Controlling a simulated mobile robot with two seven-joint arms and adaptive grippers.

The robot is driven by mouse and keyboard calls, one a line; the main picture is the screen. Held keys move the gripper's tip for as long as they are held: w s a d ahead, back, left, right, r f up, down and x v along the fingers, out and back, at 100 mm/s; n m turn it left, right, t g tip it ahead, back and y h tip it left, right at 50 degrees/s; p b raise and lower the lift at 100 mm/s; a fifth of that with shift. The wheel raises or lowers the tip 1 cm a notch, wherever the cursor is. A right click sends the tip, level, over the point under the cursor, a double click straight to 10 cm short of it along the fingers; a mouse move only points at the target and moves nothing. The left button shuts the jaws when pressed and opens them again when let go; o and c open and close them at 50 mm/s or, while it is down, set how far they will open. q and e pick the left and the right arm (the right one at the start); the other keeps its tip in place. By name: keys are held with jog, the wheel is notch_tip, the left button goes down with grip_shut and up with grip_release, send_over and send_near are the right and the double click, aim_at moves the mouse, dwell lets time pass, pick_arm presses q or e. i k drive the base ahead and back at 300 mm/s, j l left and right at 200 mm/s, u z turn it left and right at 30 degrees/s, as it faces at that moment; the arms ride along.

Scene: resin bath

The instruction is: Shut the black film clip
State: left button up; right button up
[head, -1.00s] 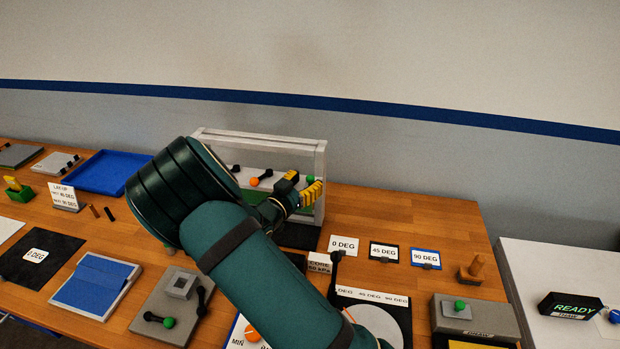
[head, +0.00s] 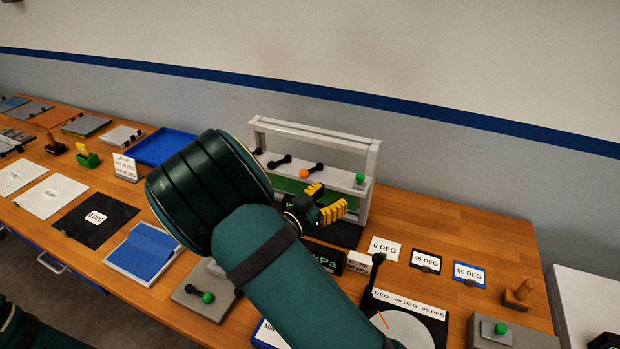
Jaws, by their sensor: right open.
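My right gripper (head: 324,201) is open, its two yellow fingertips apart, with nothing between them. It is in front of the white frame (head: 372,172), overlapping its lower right part. The frame's shelf carries a black lever (head: 280,161), another black lever with an orange ball end (head: 305,173), and a green knob (head: 360,179) at the right. I cannot tell which of these small black parts, if any, is the black film clip. My right arm hides part of the bench below and left of the frame. My left gripper is not in view.
A blue tray (head: 165,146) lies left of the frame. A grey block with a green-ended lever (head: 208,297) is in front. Angle cards, such as the 45 DEG card (head: 426,260), and a wooden peg (head: 519,292) stand to the right. Bare wood (head: 450,222) shows behind the cards.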

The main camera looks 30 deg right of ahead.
aim_at(271, 165)
jog(key=k+j, duration=0.1)
jog(key=j, duration=0.35)
jog(key=k+j, duration=0.1)
jog(key=j, duration=0.4)
jog(key=k+j, duration=0.1)
jog(key=j, duration=0.35)
